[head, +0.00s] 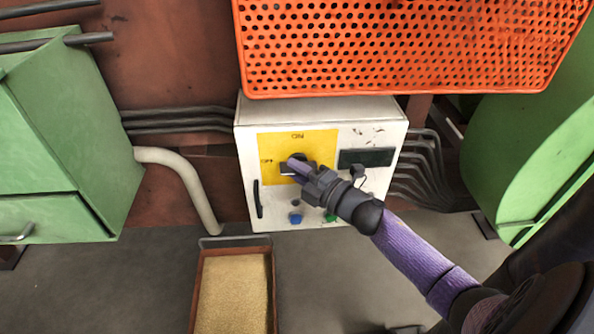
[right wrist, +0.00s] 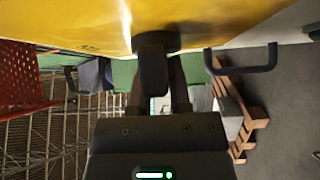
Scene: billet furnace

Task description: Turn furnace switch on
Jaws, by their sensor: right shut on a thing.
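The furnace switch is a black knob (head: 299,157) on a yellow plate (head: 325,146) on the front of a white control box (head: 385,190). The plate has one label above the knob and another to its left; both are small and hard to read. My right gripper (head: 289,168) reaches in from the lower right and is shut on the knob. In the right wrist view the black knob (right wrist: 153,68) sits between the two fingers (right wrist: 157,88), below the yellow plate (right wrist: 210,22). The gripper partly hides the knob in the head view, so its exact angle is unclear. My left gripper is out of view.
An orange perforated panel (head: 400,45) overhangs the box top. A dark display (head: 366,157), a handle (head: 258,199) and blue (head: 295,219) and green buttons are on the box. Green cabinets (head: 60,140) flank it. A grain-filled tray (head: 201,285) stands on the floor below.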

